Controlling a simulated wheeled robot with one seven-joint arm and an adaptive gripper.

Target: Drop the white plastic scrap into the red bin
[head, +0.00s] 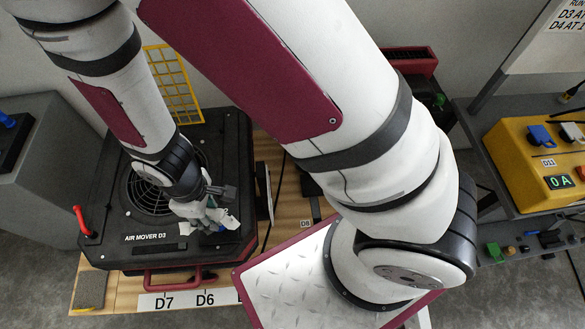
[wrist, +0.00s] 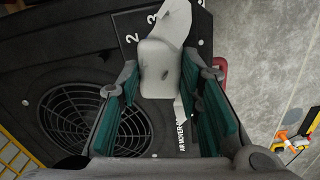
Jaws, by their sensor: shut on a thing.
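My gripper (head: 212,208) is over the black air mover labelled D3, near its front right part. In the wrist view my gripper (wrist: 160,105) has its teal-padded fingers on either side of the white plastic scrap (wrist: 160,68), a pale crumpled piece that it holds. The scrap (head: 228,222) shows only in part in the head view, below the fingers. A dark red box-like thing (head: 424,60) stands at the back, partly hidden by my arm; I cannot tell whether it is the red bin. No other red bin is clearly visible.
The air mover (head: 110,215) has a round fan grille (wrist: 95,115) and a red handle (head: 172,280). It stands on a wooden pallet (head: 125,290). A yellow grid (head: 172,80) stands behind. A yellow power box (head: 535,160) sits on a grey cart at right.

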